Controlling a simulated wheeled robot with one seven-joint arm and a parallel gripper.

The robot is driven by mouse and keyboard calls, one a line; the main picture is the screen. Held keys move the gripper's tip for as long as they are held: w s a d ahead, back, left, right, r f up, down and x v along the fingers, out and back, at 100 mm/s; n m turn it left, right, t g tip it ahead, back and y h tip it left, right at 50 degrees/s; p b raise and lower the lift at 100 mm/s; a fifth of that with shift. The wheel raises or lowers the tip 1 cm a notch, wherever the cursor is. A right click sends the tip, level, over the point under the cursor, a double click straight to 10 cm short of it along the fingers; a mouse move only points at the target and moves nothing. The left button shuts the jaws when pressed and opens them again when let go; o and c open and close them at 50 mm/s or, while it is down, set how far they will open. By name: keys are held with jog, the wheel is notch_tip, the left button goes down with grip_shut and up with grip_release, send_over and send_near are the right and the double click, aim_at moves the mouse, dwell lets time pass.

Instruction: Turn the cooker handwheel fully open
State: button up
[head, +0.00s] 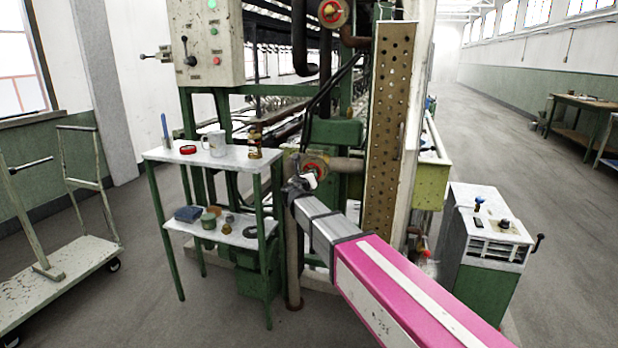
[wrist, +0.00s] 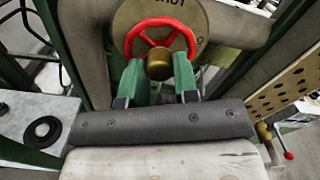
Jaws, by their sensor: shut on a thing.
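A red handwheel (wrist: 161,24) with a brass hub (wrist: 160,66) sits in front of a round brass plate (wrist: 196,16) with partly hidden lettering. My gripper (wrist: 160,72) is shut on the handwheel, its two green fingers on either side of the hub at the lower rim. In the head view the same handwheel (head: 316,163) is on a pipe at the middle of the machine, partly hidden by my gripper (head: 301,183). A second, similar red wheel (head: 333,12) is higher up on the machine. How far the held wheel is turned cannot be told.
A two-tier side table (head: 150,154) with a mug and small items stands left of my arm. A perforated panel (head: 388,130) rises close on the right. A green-white cabinet (head: 462,250) stands right of my arm. A trolley (head: 70,275) is at far left.

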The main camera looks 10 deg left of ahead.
jog(key=n, duration=0.7)
jog(key=o, duration=0.8)
jog(key=c, duration=0.8)
jog(key=shift+n, duration=2.4)
jog(key=o, duration=0.8)
